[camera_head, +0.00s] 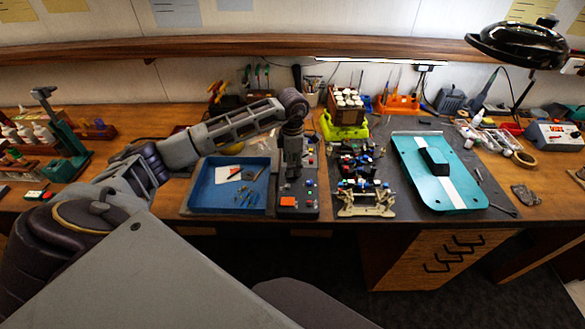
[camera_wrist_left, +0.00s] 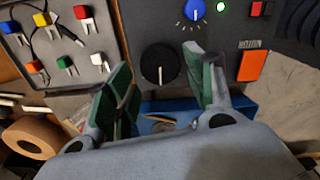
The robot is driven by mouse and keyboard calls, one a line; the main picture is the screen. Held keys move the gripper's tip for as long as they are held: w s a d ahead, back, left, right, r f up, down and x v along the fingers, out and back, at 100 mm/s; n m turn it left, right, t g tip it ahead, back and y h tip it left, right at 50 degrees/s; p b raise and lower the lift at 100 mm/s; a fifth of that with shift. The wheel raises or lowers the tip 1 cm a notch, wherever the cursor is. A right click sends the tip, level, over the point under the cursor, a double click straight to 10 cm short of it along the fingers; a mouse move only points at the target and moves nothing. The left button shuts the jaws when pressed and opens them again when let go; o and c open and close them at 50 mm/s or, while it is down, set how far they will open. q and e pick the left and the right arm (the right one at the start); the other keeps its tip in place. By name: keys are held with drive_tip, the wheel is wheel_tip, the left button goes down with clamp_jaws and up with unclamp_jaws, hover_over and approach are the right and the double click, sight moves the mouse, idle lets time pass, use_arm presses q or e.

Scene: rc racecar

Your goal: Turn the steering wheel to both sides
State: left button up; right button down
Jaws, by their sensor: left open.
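The dark control box (camera_head: 311,190) stands between the blue tray and the car parts. In the left wrist view its panel carries a round black knob (camera_wrist_left: 157,64), a blue knob (camera_wrist_left: 194,10) and an orange switch (camera_wrist_left: 252,66). My left gripper (camera_head: 291,177) points down over the box. In the wrist view its green-padded fingers are apart, one on each side of the black knob; contact cannot be told. The car chassis (camera_head: 366,198) lies right of the box, with its wheels off. No plain steering wheel shows; whether the black knob is it cannot be told. My right gripper is out of view.
A blue tray (camera_head: 197,194) with small parts lies left of the box. The teal car body (camera_head: 470,196) lies to the right on the dark mat. A tape roll (camera_wrist_left: 36,137) shows in the wrist view.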

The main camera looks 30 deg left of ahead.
use_arm(q)
wheel_tip(320, 180, down, 2)
drive_tip(key=shift+f, duration=0.5)
drive_tip(key=c, duration=0.7)
